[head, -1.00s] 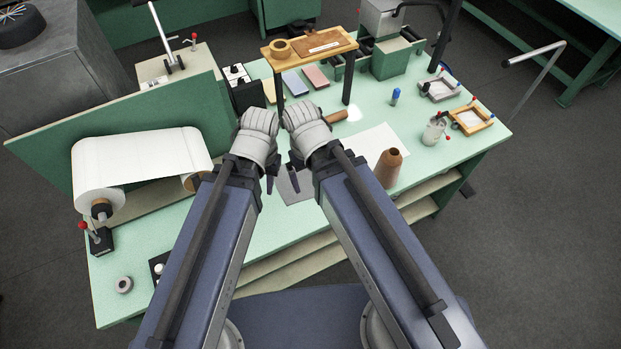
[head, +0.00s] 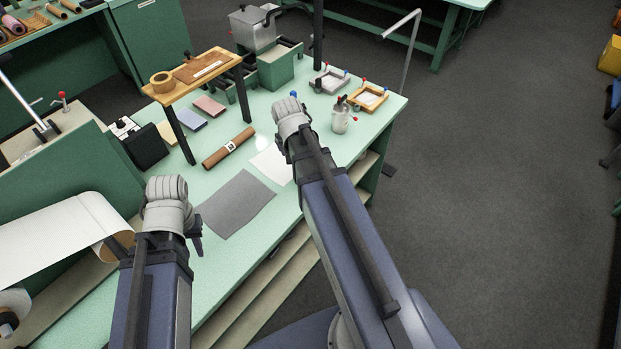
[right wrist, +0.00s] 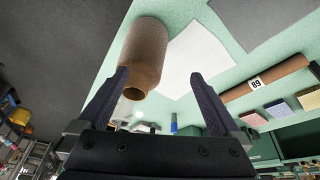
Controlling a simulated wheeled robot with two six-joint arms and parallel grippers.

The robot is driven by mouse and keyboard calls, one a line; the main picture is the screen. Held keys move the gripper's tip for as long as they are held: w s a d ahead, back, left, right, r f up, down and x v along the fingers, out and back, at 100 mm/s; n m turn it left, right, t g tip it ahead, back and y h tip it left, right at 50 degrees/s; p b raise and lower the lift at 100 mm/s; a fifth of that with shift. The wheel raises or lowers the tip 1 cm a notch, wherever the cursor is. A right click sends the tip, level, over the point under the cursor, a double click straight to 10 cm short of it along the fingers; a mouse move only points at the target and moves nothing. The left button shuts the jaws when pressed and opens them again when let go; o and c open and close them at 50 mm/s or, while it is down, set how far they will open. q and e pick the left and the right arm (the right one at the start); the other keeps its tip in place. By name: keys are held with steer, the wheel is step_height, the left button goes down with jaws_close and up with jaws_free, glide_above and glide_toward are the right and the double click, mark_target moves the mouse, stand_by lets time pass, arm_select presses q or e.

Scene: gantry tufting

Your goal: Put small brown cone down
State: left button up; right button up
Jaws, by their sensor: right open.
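The small brown cone (right wrist: 147,50) shows in the right wrist view. It appears to stand upright at the table's edge beside a white sheet, its narrow open end toward the camera. My right gripper (right wrist: 160,76) is open. The cone's narrow end shows between its fingers, closer to the left finger in the picture; I cannot tell whether they touch. In the head view my right arm hides the cone, and the right fingers are not visible. My left gripper (head: 194,236) is over the table left of the grey sheet; its jaw opening cannot be made out.
The green table (head: 232,278) holds a grey sheet (head: 237,204), a white sheet (head: 270,164), a labelled brown roll (head: 228,148) and a metal can (head: 340,118). A raised wooden shelf (head: 200,72) stands behind. A white paper roll (head: 60,240) is at the left.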

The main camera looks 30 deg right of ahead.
steer(key=shift+m, duration=0.8)
steer(key=d, duration=0.4)
steer(key=shift+w+d+f+b, duration=0.15)
steer(key=shift+d+f+b, duration=0.15)
steer(key=shift+d+f, duration=0.1)
arm_select(q)
steer(key=f+b, duration=0.3)
steer(key=f, duration=0.1)
steer(key=f+b, duration=0.4)
steer(key=f, duration=0.1)
steer(key=shift+s+a+b, duration=0.1)
steer(key=shift+a+b, duration=0.1)
steer(key=shift+b, duration=0.1)
arm_select(e)
steer(key=x, duration=0.8)
steer(key=shift+a+f, duration=0.1)
steer(key=shift+a, duration=0.15)
arm_select(q)
steer(key=shift+r, duration=0.15)
arm_select(e)
steer(key=shift+c, duration=0.2)
steer(key=c, duration=1.4)
arm_select(q)
steer(key=shift+r, duration=0.1)
arm_select(e)
steer(key=shift+r, duration=0.25)
